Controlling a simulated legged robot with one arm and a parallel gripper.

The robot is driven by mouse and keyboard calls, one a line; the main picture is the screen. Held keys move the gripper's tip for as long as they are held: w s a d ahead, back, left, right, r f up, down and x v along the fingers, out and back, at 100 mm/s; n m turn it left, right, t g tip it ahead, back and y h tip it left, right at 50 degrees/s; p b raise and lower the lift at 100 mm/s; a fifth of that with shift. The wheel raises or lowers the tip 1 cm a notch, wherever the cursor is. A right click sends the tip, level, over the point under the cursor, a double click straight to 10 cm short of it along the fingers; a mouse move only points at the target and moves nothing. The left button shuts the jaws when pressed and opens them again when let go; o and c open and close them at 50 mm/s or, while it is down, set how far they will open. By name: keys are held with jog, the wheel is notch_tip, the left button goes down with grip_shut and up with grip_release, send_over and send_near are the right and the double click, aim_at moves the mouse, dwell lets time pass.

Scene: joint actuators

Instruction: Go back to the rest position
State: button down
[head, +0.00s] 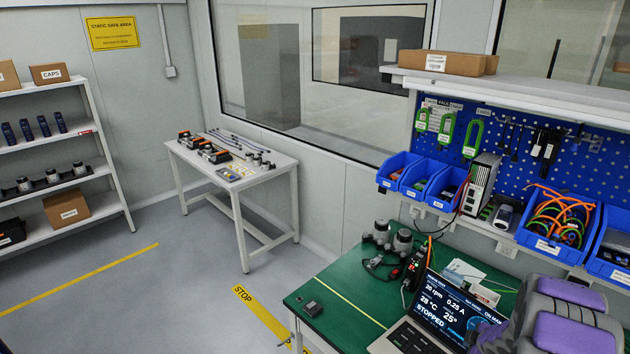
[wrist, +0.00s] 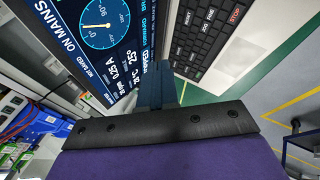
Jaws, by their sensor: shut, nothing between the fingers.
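My gripper (wrist: 158,72) shows in the wrist view with its dark fingers together and nothing between them. It points at the laptop (wrist: 110,30), with the screen at the left and the keyboard (wrist: 210,30) at the right. I cannot tell whether the fingertips touch it. In the head view my purple and grey arm reaches in at the lower right, over the bench beside the laptop (head: 455,305). The fingertips are hidden there. The laptop screen reads STOPPED.
The green bench (head: 340,300) holds actuators (head: 385,235), a small dark box (head: 313,308) and cables. Blue bins (head: 560,225) hang on the pegboard behind. A white table (head: 235,160) and a shelf (head: 60,150) stand farther back. The grey floor (head: 150,280) at the left is clear.

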jog(key=s+a+r+m+g+h+b, duration=0.1)
jog(key=s+a+r+m+g+h, duration=0.25)
jog(key=r, duration=0.55)
jog(key=s+a+r+m+g+h+b, duration=0.1)
jog(key=s+a+r+m, duration=0.25)
jog(key=a+r, duration=0.4)
jog(key=s+a+r+m+g+y, duration=0.2)
jog(key=s+a+r, duration=0.1)
jog(key=s+a, duration=0.9)
jog(key=s+a+r+m+g+y+b, duration=0.1)
jog(key=s+a+r+g+y, duration=0.1)
jog(key=s+a, duration=1)
jog(key=s+r+y, duration=0.1)
jog(key=s+r, duration=0.1)
jog(key=s, duration=0.2)
jog(key=shift+s+a+r+m+b, duration=0.2)
jog(key=shift+a+m+b, duration=0.1)
jog(key=shift+m, duration=0.1)
